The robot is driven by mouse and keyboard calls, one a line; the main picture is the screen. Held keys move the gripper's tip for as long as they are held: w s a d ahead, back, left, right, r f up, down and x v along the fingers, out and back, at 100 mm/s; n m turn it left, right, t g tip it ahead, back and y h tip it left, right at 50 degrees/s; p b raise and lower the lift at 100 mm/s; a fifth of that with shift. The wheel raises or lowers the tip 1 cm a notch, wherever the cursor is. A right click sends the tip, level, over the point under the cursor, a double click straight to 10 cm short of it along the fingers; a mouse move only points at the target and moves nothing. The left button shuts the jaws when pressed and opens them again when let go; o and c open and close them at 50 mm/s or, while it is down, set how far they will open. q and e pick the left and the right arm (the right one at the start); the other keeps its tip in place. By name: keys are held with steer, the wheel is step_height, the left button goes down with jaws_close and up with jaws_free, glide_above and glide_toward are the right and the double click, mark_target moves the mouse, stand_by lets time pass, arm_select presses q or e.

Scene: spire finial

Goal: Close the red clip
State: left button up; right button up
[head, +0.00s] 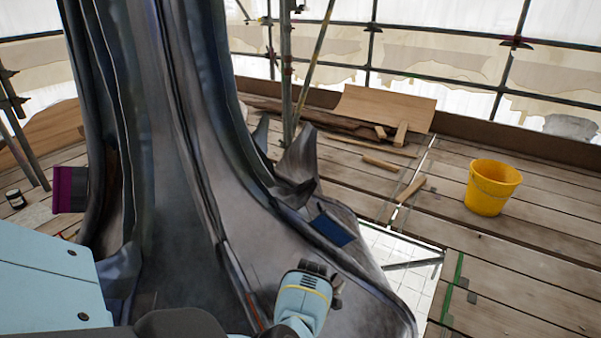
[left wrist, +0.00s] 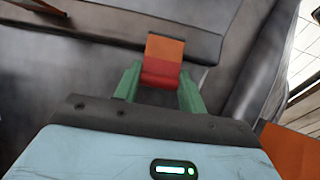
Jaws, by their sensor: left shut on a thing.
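In the left wrist view, the red clip (left wrist: 163,52) has an orange-red upper flap and a darker red lower part. It stands against the dark grey metal. My left gripper (left wrist: 160,76) has one green finger on each side of the clip's lower part and is shut on it. Whether the flap is fully down cannot be told. In the head view, a light-blue arm end (head: 303,298) with a yellow band is low on the curved metal base; its fingers and the clip are not clear there. My right gripper does not show.
The tall dark metal spire (head: 185,150) fills the head view's left and middle. A dark blue patch (head: 333,229) lies on its flared base, and a purple piece (head: 70,189) is at left. A yellow bucket (head: 492,187) and loose wood (head: 380,162) are on the planks at right.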

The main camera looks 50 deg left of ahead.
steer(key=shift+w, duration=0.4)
arm_select(q)
steer(key=o, duration=1)
steer(key=shift+r+p, duration=0.3)
steer(key=shift+r, duration=0.2)
steer(key=r+p, duration=0.2)
steer(key=r, duration=0.1)
steer(key=r+p, duration=0.1)
steer(key=r, duration=0.1)
steer(key=shift+w+d+r, duration=0.15)
steer(key=shift+d, duration=0.25)
steer(key=shift+d+r+p, duration=0.15)
steer(key=shift+r+p, duration=0.2)
steer(key=shift+r, duration=0.4)
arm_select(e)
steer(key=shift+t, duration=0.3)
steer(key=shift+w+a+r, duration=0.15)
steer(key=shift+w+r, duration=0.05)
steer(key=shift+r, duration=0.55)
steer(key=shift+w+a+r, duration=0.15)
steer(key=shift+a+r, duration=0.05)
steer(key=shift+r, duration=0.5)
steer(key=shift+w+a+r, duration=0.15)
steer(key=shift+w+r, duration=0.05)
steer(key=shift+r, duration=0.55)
